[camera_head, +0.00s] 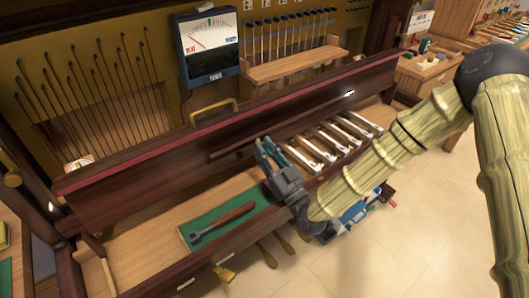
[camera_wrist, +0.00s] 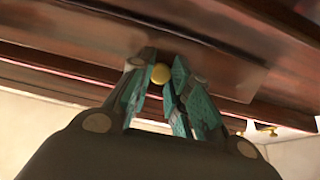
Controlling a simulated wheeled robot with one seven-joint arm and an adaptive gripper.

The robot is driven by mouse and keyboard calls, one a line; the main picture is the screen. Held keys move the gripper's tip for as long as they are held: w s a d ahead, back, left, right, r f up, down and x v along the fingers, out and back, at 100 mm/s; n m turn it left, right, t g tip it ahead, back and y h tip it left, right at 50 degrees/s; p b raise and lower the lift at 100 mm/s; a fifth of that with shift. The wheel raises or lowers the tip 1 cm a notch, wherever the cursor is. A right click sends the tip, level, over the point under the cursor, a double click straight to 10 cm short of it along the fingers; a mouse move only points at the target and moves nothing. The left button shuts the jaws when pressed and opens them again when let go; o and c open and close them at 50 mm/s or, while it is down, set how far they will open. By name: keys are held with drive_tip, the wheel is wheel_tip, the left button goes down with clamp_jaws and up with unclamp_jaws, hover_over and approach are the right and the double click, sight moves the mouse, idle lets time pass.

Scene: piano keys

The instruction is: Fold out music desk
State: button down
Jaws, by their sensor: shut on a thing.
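The music desk seems to be part of the long dark red wooden front panel (camera_head: 150,165) of the piano case; its exact outline is hard to tell. In the wrist view, the dark wood (camera_wrist: 225,75) fills the upper part. A small round brass knob (camera_wrist: 160,73) shows between the teal fingertips of my gripper (camera_wrist: 158,80), which is shut on it. In the head view, my gripper (camera_head: 268,150) is at the lower edge of the panel, right of its middle. The knob is hidden there by my fingers.
Several white-and-black key pieces (camera_head: 320,147) lie right of my gripper. A meter (camera_head: 208,47) and a rack of tools (camera_head: 292,68) stand above. Tiled floor is open at lower right.

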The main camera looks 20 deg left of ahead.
idle(0.3)
drive_tip(key=c, duration=1.3)
unclamp_jaws()
drive_tip(key=shift+r, duration=0.1)
wheel_tip(320, 180, up, 10)
